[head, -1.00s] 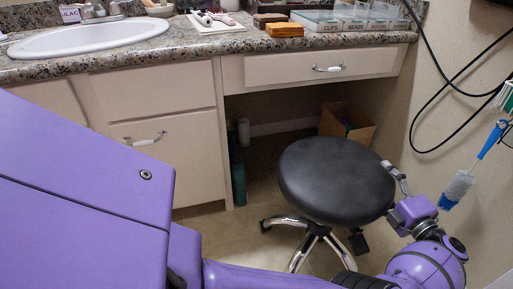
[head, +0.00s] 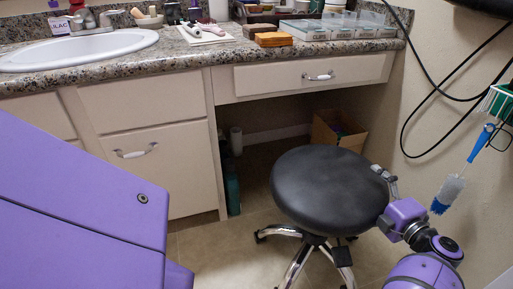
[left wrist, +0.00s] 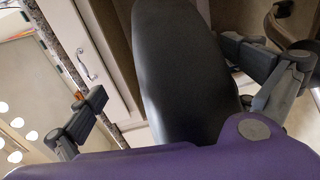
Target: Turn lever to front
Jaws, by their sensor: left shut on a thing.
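A round black stool seat (head: 330,185) on a chrome base stands in front of the counter's knee space. My left gripper (head: 386,180) is at the seat's right edge. In the left wrist view the dark seat (left wrist: 180,75) fills the space between the two spread fingers of my left gripper (left wrist: 172,95), which is closed onto it. A small black paddle-like piece (head: 343,256) shows below the seat at the right; I cannot tell whether it is the lever or a caster. The underside of the seat is hidden in the head view. My right gripper is not in view.
The cabinet front (head: 150,155) and counter (head: 200,55) stand behind and left. A cardboard box (head: 338,130) and teal bottle (head: 232,185) sit in the knee space. A blue-handled brush (head: 480,143) and black cables hang by the right wall. Some floor (head: 205,245) is free left of the stool.

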